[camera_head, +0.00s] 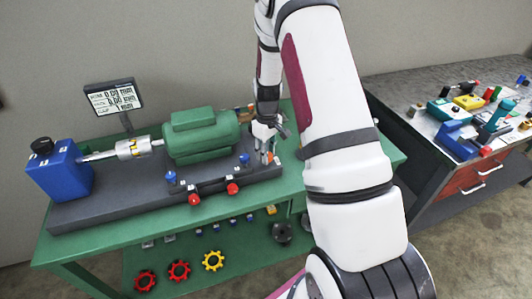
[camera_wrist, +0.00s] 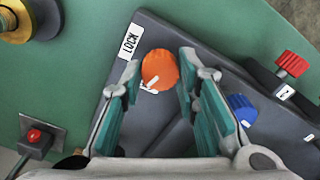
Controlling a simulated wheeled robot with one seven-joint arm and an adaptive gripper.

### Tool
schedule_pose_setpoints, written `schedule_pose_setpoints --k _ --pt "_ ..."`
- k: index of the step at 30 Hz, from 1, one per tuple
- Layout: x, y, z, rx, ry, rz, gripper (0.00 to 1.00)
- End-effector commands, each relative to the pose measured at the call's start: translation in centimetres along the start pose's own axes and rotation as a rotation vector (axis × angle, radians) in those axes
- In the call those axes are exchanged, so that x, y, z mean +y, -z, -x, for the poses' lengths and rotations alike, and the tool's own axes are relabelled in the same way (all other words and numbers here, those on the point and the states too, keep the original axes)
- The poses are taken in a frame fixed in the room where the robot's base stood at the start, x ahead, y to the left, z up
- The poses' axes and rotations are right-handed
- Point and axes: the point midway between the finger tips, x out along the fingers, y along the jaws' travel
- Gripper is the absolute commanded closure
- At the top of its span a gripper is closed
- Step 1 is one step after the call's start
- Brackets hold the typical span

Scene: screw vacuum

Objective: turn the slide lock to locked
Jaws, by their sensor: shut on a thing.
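The slide lock is an orange round knob (camera_wrist: 159,68) on the dark grey base plate, near its corner in the wrist view. A white pointer mark shows at the knob's lower left edge. A white label reading LOCK (camera_wrist: 130,41) lies to its upper left. My gripper (camera_wrist: 161,60) is shut on the orange knob, with one teal-padded finger on each side of it. In the head view my gripper (camera_head: 266,150) is at the right end of the grey base (camera_head: 120,205), and the orange knob (camera_head: 276,159) shows only partly beside the fingers.
A green motor (camera_head: 203,135) stands on the base, with a blue block (camera_head: 60,172) at the left. Red knobs (camera_head: 232,188) and blue knobs line the front edge; a blue knob (camera_wrist: 241,108) is close to my right finger. A second workbench (camera_head: 430,135) with tools stands right.

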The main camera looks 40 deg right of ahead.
Motion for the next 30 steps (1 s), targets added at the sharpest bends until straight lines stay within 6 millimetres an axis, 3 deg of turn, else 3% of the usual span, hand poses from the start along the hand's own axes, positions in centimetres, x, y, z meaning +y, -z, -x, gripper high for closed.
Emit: schedule_pose_setpoints --k 30 --pt "0.13 -0.01 -0.08 0.0 -0.001 -0.958 0.99"
